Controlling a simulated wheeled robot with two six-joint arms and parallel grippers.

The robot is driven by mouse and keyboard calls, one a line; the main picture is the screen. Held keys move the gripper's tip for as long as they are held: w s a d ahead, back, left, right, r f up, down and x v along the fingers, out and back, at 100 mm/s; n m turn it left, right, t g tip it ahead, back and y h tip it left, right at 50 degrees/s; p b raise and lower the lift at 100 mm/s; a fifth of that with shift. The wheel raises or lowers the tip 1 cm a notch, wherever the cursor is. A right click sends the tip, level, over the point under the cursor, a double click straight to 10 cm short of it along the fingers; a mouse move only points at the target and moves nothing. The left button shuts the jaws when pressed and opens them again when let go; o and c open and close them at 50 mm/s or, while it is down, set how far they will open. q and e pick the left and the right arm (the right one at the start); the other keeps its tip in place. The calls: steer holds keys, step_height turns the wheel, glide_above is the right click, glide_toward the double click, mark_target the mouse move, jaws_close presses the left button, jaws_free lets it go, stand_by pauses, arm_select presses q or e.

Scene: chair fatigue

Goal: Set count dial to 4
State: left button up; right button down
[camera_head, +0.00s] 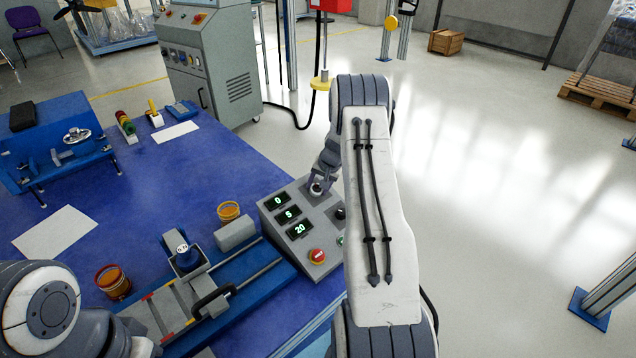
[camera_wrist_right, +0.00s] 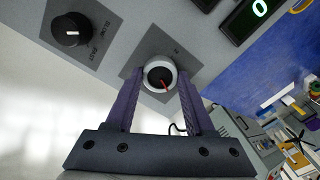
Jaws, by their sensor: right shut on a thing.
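The control box (camera_head: 285,230) has three green displays reading 0, 5 and 20 from top to bottom. A round dial with a light rim, dark centre and red pointer (camera_wrist_right: 159,77) is at its top end. My right gripper (camera_head: 319,182) is at this dial. In the right wrist view its two fingers (camera_wrist_right: 161,84) are on either side of the dial, shut on it.
A black SLOW/FAST knob (camera_wrist_right: 71,30) is beside the dial. A red button (camera_head: 317,256) is at the box's front. A blue fixture with rails (camera_head: 190,300), a yellow cup (camera_head: 228,211) and an orange cup (camera_head: 112,281) stand left of the box.

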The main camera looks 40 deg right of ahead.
steer(key=shift+m, duration=0.5)
steer(key=shift+c, duration=1.3)
jaws_free()
steer(key=p+v, duration=0.2)
steer(key=v, duration=0.8)
steer(key=shift+r, duration=0.2)
steer(key=shift+s+a, duration=0.1)
